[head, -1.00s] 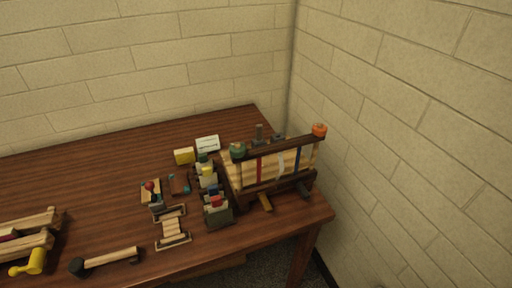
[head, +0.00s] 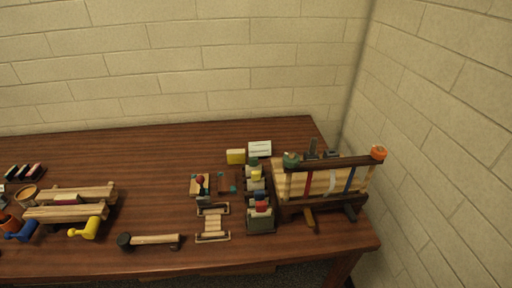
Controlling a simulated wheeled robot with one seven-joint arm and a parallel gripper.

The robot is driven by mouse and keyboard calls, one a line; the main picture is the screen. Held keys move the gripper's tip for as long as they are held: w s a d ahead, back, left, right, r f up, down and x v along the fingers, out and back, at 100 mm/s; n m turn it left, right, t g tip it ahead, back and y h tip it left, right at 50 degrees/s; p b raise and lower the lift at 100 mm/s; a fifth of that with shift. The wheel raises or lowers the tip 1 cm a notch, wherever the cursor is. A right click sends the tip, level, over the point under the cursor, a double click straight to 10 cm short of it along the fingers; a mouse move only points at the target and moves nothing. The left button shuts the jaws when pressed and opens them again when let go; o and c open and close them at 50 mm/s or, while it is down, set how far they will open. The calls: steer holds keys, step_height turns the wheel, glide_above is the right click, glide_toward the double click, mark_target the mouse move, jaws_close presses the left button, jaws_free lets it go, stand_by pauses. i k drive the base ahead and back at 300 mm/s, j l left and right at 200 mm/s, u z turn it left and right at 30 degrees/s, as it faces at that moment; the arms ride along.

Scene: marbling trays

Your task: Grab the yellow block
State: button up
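A yellow block (head: 235,156) sits on the brown wooden table (head: 150,155) toward its back right part. It stands just left of a white box-like item (head: 260,149) and behind a small wooden piece with a red ball on top. Nothing covers the block in the head view. My gripper is not in view.
Right of the block stand a rack of colored bottles (head: 260,210) and a wooden frame (head: 330,180) with colored strips. A mallet (head: 150,240), a small slatted rack (head: 212,222) and a wooden press (head: 70,204) lie nearer the front. The table's back left is mostly clear.

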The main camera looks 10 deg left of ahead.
mark_target(235, 156)
steer(key=i+j+u, duration=0.45)
steer(key=i+j, duration=0.3)
steer(key=i+j+u, duration=0.45)
steer(key=i, duration=0.4)
steer(key=i+j+u, duration=0.25)
steer(key=i, duration=0.2)
steer(key=k+l+z, duration=0.1)
steer(key=l, duration=0.1)
